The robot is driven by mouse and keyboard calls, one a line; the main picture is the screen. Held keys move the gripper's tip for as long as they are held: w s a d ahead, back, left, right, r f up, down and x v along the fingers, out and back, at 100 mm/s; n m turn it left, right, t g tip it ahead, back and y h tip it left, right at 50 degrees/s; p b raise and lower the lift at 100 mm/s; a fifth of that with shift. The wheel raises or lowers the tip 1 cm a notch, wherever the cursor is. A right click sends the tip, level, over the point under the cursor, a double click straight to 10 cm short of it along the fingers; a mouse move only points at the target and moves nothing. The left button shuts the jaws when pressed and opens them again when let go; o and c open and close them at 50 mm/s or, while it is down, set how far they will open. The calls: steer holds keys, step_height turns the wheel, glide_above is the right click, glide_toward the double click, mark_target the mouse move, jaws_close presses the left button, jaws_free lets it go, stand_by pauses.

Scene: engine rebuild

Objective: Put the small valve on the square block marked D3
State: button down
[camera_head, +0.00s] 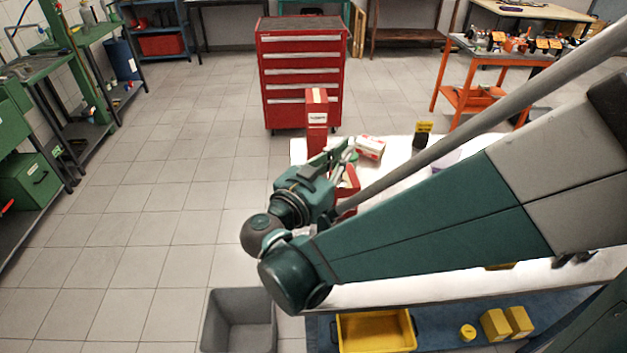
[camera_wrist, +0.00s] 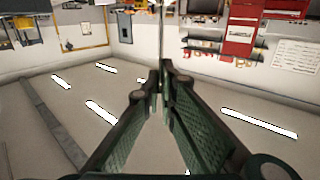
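My gripper (camera_head: 340,151) is held over the left end of the white table, beside a tall red stand. In the wrist view its two dark green fingers (camera_wrist: 161,76) run together at the tips, and I see nothing held between them. I cannot make out the small valve in either view. I cannot make out a square block marked D3 either; my arm hides much of the table. A dark block with a yellow top (camera_head: 423,133) stands at the table's back edge, its marking too small to read.
The red stand (camera_head: 317,120) and a red-and-white box (camera_head: 370,147) are near my gripper on the white table (camera_head: 402,150). A grey bin (camera_head: 240,320) stands at the front. A yellow tray (camera_head: 376,331) and yellow blocks (camera_head: 495,325) lie low on blue. Floor at left is clear.

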steer(key=s+a+n+t+y, duration=0.1)
steer(key=s+a+n+y, duration=0.1)
steer(key=s+a, duration=0.4)
steer(key=s, duration=0.2)
steer(key=shift+s+f+t+y, duration=0.3)
steer(key=shift+f, duration=0.1)
steer(key=shift+a, duration=0.1)
steer(key=shift+f+b, duration=1.35)
steer(key=shift+f, duration=1.55)
steer(key=shift+f, duration=0.1)
steer(key=shift+f+b, duration=0.85)
steer(key=shift+f, duration=1.15)
steer(key=shift+f, duration=0.2)
steer(key=c, duration=2.7)
jaws_free()
steer(key=shift+r, duration=0.3)
